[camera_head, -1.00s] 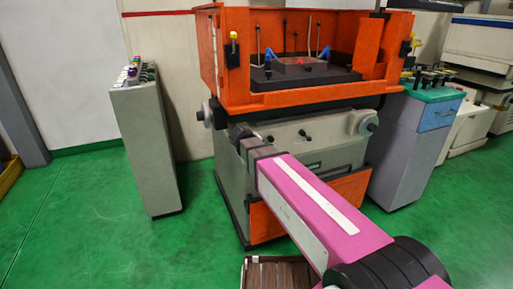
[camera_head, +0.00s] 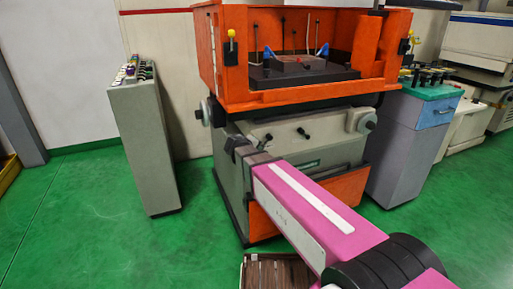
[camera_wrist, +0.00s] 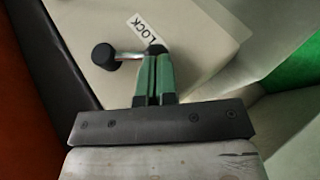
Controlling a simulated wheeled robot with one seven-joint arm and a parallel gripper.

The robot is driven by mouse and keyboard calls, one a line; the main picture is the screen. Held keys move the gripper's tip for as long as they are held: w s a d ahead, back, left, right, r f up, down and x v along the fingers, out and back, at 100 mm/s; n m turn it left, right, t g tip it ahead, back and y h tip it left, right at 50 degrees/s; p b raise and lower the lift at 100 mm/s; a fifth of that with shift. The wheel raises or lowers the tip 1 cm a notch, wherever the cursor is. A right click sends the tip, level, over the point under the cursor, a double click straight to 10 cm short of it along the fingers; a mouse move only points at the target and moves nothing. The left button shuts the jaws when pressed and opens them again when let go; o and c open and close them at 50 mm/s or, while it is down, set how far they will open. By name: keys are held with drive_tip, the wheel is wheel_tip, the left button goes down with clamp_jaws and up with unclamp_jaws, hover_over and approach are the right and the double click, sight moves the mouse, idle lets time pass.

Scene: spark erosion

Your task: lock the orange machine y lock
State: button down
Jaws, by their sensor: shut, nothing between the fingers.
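The orange machine (camera_head: 300,97) stands in the middle of the head view, with a beige body below its orange upper box. In the head view my gripper (camera_head: 236,138) is at the machine's front left, small and partly hidden.
A grey control pedestal (camera_head: 145,140) stands left of the machine. A grey cabinet with a teal top (camera_head: 410,145) stands close on the right. A wooden slatted platform (camera_head: 275,272) lies on the floor in front. Green floor is clear at the left.

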drive_tip(key=shift+w+d+f+n+t+h, duration=0.45)
drive_tip(key=shift+d+f+n+t+h, duration=0.3)
drive_tip(key=shift+d+t+h, duration=0.3)
drive_tip(key=shift+w+d+f+n+t+h, duration=0.4)
drive_tip(key=shift+d+f+n+t+h, duration=0.3)
drive_tip(key=shift+d+t+h, duration=0.35)
drive_tip(key=shift+w+d+f+n+t+h, duration=0.45)
drive_tip(key=shift+d+f+n+t+h, duration=0.25)
drive_tip(key=shift+d+t+h, duration=0.35)
drive_tip(key=shift+w+d+f+n+t+h, duration=0.1)
drive_tip(key=shift+w+d+n+t+h, duration=0.15)
drive_tip(key=shift+d+n+t, duration=0.45)
drive_tip(key=shift+w+d+r+m, duration=0.25)
drive_tip(key=shift+w+d+r, duration=0.1)
drive_tip(key=shift+d, duration=0.25)
drive_tip(key=shift+d+r, duration=0.1)
drive_tip(key=shift+d, duration=0.05)
drive_tip(key=s+a+f, duration=0.4)
drive_tip(key=s+f, duration=0.5)
drive_tip(key=f, duration=0.1)
drive_tip(key=shift+a+f, duration=0.2)
drive_tip(key=shift+a, duration=0.2)
drive_tip(key=shift+w, duration=0.1)
